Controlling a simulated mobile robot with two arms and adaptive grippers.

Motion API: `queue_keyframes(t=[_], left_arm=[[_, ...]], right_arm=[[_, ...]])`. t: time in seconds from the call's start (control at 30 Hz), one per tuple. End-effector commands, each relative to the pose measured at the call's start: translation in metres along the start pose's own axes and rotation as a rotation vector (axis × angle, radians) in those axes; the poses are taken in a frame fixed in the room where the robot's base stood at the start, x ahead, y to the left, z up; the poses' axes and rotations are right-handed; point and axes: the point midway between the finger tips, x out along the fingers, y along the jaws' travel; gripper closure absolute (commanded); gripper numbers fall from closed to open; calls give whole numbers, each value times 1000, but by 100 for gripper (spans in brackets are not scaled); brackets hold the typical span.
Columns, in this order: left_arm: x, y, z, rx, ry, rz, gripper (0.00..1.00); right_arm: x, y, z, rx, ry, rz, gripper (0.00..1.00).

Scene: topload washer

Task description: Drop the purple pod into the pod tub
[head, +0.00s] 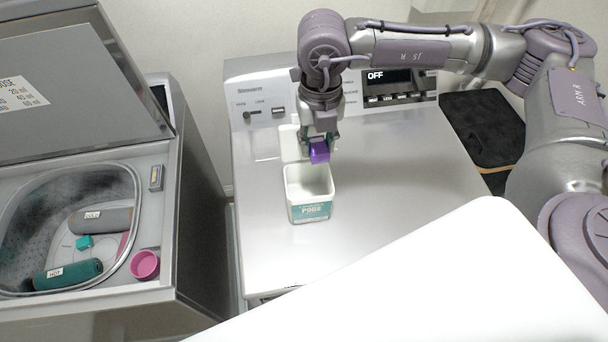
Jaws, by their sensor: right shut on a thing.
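The purple pod (319,153) is held between the fingertips of my right gripper (319,141), which points down and is shut on it. The pod tub (309,213) is a white open tub with a teal label reading "PODS", standing upright on the silver machine top. The pod shows just above the far part of the tub's opening, apart from it. The inside of the tub that I can see is white and looks empty. My left gripper is not in view.
The silver machine (400,180) has a back panel with a display (388,78) reading "OFF". A black board (480,125) lies at right.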

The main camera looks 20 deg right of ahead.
Motion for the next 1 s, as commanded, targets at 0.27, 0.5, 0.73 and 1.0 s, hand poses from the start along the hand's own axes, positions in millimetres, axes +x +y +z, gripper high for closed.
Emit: queue_keyframes(t=[0.27, 0.5, 0.73, 1.0], left_arm=[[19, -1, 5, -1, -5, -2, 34], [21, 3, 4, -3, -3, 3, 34], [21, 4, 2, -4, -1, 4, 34], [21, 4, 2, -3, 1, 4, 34]], right_arm=[[36, 0, 0, 1, 0, 1, 86], [44, 0, 0, 0, 0, 0, 86], [44, 0, 0, 0, 0, 1, 52], [44, 0, 0, 0, 0, 1, 34]])
